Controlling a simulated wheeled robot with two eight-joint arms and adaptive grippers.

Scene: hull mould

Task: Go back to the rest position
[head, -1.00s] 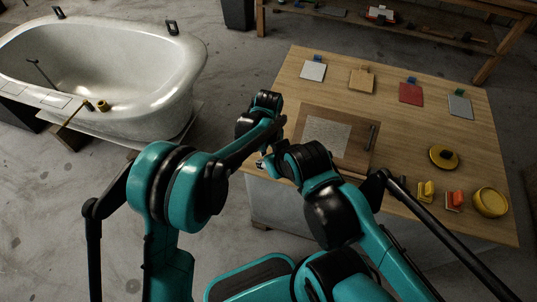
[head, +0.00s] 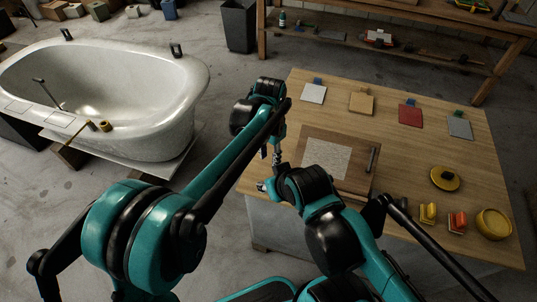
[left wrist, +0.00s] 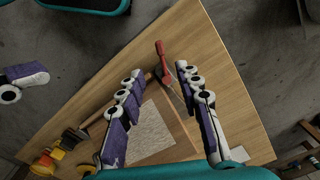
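My left gripper (head: 277,156) hangs over the left side of the worktable in the head view, partly behind my arm.
The worktable (head: 295,105) carries the board (head: 352,184) with a beige sheet, several coloured plates and, at right, a yellow bowl (head: 493,223). A white tub (head: 160,120) stands at left. A shelf bench (head: 350,45) is behind. Grey floor lies between tub and table.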

